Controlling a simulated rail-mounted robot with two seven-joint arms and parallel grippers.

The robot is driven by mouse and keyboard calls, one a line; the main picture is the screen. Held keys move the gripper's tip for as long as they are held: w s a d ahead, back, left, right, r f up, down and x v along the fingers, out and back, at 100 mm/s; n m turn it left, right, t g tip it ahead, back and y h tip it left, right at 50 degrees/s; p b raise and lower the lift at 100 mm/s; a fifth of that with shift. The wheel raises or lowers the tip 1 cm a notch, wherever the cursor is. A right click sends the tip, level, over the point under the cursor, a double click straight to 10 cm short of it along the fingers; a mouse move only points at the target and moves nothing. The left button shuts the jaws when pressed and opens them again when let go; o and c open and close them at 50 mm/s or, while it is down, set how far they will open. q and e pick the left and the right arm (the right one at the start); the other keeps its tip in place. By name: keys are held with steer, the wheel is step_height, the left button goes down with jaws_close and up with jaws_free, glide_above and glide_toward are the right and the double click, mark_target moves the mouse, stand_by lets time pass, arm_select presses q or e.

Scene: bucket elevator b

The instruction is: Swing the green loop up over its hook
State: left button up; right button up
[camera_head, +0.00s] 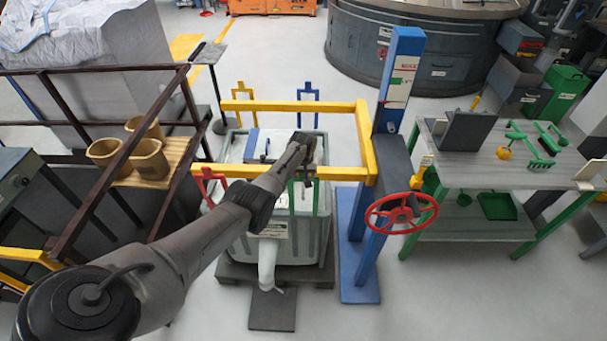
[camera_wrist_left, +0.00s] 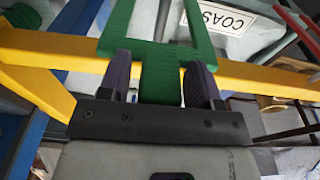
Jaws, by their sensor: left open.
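The green loop (camera_head: 293,199) is a flat open frame at the front of the pale bag or bin (camera_head: 305,245), close to the near yellow bar (camera_head: 340,173). In the left wrist view the green loop (camera_wrist_left: 160,82) has its stem between the two fingers of my left gripper (camera_wrist_left: 160,85), with its open ring beyond the fingertips. The fingers are apart, with a visible gap on each side of the stem. In the head view my left gripper (camera_head: 304,172) is over the near bar, partly hiding the loop's top. I cannot make out the hook. My right gripper is out of view.
A blue post (camera_head: 400,80) and red handwheel (camera_head: 402,212) are on the right. A railing (camera_head: 125,150) is left.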

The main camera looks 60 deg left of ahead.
arm_select(q)
steer(key=shift+o, duration=0.4)
steer(key=shift+r, duration=0.35)
steer(key=r, duration=0.1)
steer(key=r+p, duration=0.1)
steer(key=r, duration=0.1)
steer(key=r+p, duration=0.1)
steer(key=r, duration=0.1)
steer(key=shift+s+d+r, duration=0.15)
steer(key=shift+s+d, duration=0.1)
steer(key=shift+d, duration=0.05)
step_height(320, 180, up, 8)
steer(key=shift+s+d+f, duration=0.2)
steer(key=shift+s+d, duration=0.1)
steer(key=shift+d, duration=0.1)
